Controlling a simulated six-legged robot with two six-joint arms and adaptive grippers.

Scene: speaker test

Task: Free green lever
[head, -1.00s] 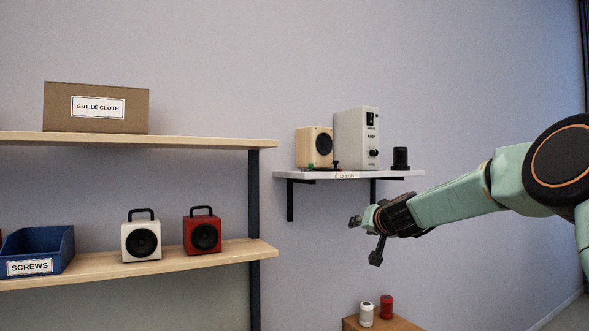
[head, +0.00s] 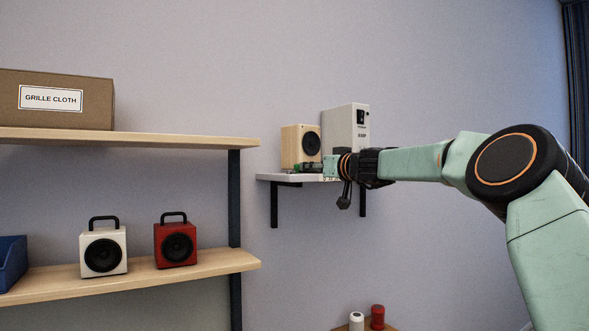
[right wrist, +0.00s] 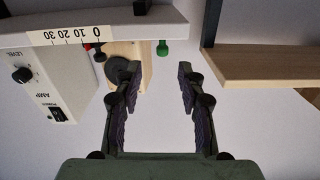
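The green lever shows as a small green knob (right wrist: 162,48) at the edge of the white shelf (right wrist: 150,22) in the right wrist view, which looks upside down. A red knob (right wrist: 98,53) with a dark part sits by the 0 mark of the shelf's scale. My right gripper (right wrist: 157,76) is open and empty, with its fingers pointing toward the shelf. The green knob appears ahead of the gap between them, apart from both. In the head view, my right gripper is at the shelf's front edge, hiding part of it. My left gripper is out of view.
A wooden speaker (head: 292,146) and a white amp (head: 346,129) stand on the wall shelf. A wooden shelf unit (head: 235,207) at left holds a white speaker (head: 103,250), a red speaker (head: 176,243) and a grille cloth box (head: 62,99). Two small cans stand low.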

